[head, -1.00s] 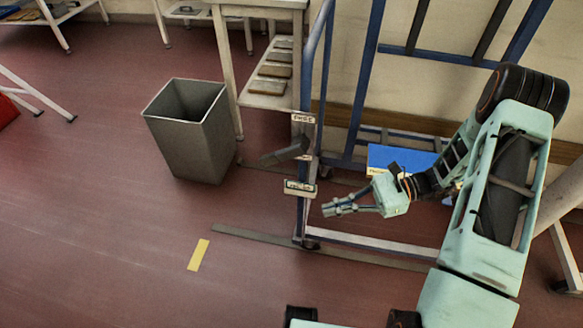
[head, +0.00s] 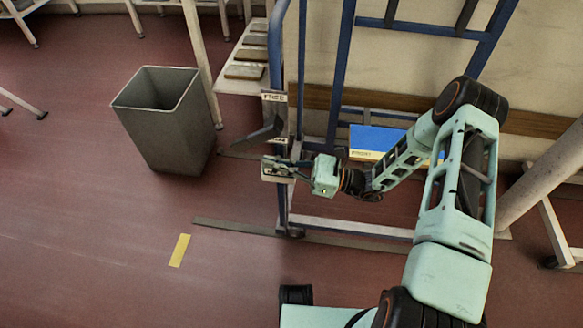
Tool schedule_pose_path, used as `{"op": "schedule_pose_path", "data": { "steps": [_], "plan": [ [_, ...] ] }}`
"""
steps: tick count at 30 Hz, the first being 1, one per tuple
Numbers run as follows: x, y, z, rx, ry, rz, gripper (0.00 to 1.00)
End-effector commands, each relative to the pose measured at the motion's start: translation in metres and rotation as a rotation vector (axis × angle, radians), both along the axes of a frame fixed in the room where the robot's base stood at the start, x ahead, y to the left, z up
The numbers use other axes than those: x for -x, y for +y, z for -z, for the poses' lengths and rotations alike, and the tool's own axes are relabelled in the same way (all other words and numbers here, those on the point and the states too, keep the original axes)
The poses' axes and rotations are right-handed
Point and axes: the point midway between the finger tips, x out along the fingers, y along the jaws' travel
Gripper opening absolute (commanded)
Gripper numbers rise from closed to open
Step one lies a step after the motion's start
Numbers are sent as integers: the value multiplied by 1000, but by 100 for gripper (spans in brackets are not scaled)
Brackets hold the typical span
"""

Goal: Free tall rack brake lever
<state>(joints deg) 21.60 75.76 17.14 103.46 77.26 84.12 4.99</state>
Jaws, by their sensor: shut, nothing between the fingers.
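The tall blue rack (head: 341,85) stands against the wall. On its near left post is a dark grey brake lever (head: 262,133), its paddle sticking out to the left and tilted slightly down at its free end. A "FREE" label (head: 274,98) is above the lever. A lower label plate (head: 275,176) is below it, partly hidden by my fingers, and its text is unreadable. My gripper (head: 267,162) is shut and empty, pointing left across the post at the lower plate, just under the lever in the picture. I cannot tell whether it touches the lever or plate.
A grey bin (head: 163,120) stands left of the rack. A white shelf (head: 240,70) holds flat pieces. The floor around the yellow strip (head: 179,250) is clear.

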Motion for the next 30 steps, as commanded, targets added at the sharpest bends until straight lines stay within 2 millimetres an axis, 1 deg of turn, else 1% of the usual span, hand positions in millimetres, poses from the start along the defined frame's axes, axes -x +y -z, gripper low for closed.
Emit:
{"op": "schedule_pose_path", "data": {
  "steps": [1,2,3,6,12,25,30],
  "plan": [
    [1,12,-1,-1,0,-5,0],
    [0,15,-5,-1,-2,-4,0],
    [-1,17,-11,0,-3,-2,0],
    [-1,24,-21,0,-2,-2,0],
    [-2,32,-33,0,0,-1,0],
    [-2,33,-35,-2,0,0,0],
    [-2,35,-35,-29,-1,0,0]
  ]
}}
